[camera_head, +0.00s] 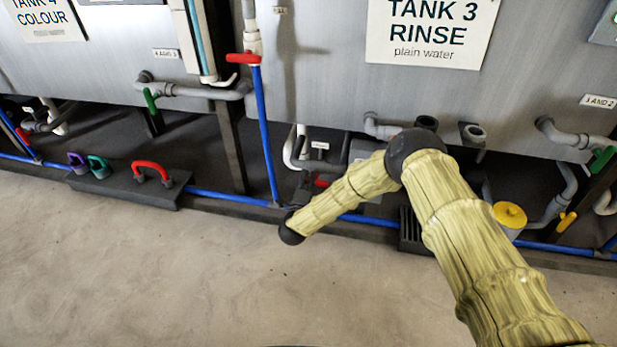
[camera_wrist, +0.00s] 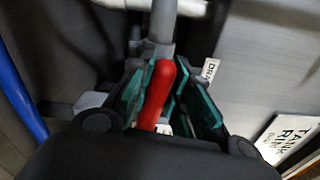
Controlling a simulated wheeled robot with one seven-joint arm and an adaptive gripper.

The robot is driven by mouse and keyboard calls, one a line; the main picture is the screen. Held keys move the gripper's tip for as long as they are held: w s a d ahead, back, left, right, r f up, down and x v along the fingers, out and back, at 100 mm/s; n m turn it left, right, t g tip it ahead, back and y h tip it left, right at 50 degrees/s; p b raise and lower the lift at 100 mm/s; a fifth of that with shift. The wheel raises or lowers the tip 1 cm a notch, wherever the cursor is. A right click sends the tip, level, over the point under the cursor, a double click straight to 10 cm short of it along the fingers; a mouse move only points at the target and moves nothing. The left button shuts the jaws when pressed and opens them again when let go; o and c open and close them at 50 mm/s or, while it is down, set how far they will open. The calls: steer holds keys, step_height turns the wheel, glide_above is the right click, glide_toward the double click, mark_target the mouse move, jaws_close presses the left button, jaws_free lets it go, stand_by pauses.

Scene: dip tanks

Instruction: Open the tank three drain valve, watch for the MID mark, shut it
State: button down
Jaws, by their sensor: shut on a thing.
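The red drain valve handle (camera_wrist: 154,98) is between the teal-padded fingers of my gripper (camera_wrist: 158,78) in the wrist view. My gripper is shut on it. The handle hangs below a grey vertical pipe (camera_wrist: 163,22), and a partly readable drain tag (camera_wrist: 210,70) is to its right. In the head view a bit of red handle (camera_head: 321,182) shows under tank three (camera_head: 330,85), just behind my arm. The handle's exact turn is hard to tell. No MID mark is readable in either view.
A blue pipe (camera_head: 225,197) runs low along the tank fronts, with a rack of coloured handles (camera_head: 125,186) at left. Another red valve (camera_head: 243,58) sits on the upright pipe. A yellow-lidded container (camera_head: 509,215) stands right of my arm. The floor in front is clear.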

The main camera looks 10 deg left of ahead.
steer(key=shift+f+n, duration=0.15)
steer(key=shift+n, duration=0.65)
steer(key=shift+p, duration=0.3)
steer(key=shift+f, duration=0.1)
steer(key=c, duration=1.3)
jaws_free()
steer(key=s, duration=1.2)
steer(key=shift+a, duration=0.4)
